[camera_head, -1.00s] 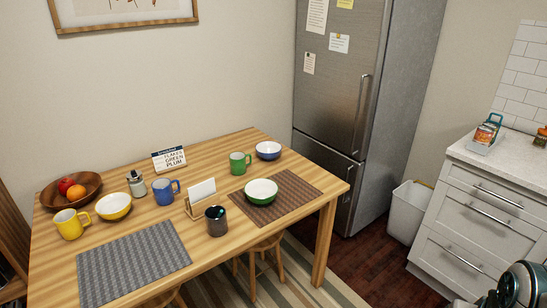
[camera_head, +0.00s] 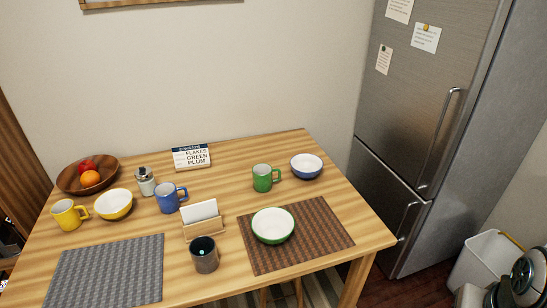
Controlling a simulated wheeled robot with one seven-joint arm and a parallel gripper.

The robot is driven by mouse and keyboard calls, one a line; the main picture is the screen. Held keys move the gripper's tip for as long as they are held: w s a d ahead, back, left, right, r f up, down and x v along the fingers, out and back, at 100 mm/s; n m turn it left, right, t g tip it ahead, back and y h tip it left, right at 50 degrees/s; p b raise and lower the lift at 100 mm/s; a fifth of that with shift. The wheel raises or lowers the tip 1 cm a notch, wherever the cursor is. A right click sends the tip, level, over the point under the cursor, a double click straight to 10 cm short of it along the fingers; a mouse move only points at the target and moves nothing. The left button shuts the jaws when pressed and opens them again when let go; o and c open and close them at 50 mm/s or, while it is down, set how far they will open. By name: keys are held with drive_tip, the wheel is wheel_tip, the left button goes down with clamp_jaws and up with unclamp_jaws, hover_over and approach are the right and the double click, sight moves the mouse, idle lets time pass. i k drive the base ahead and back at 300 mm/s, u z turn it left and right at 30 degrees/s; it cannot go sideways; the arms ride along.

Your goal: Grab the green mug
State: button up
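The green mug (camera_head: 263,178) stands upright on the wooden table (camera_head: 240,155), toward its back right, with its handle pointing right. A blue bowl (camera_head: 306,166) is just right of it, and a green bowl (camera_head: 273,225) is in front of it on a brown mat. A part of my arm shows at the lower right corner, well away from the mug. My gripper's fingers cannot be made out.
A blue mug (camera_head: 170,197), a napkin holder (camera_head: 202,222) and a dark cup (camera_head: 204,254) stand left of the green mug. A grey placemat (camera_head: 106,273) lies front left. The fridge (camera_head: 430,120) stands right of the table, with a white bin (camera_head: 484,259) beyond.

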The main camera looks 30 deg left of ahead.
sight(262, 180)
drive_tip(key=u, duration=0.75)
drive_tip(key=i, duration=0.75)
drive_tip(key=u, duration=1.15)
drive_tip(key=i, duration=0.2)
drive_tip(key=u, duration=0.2)
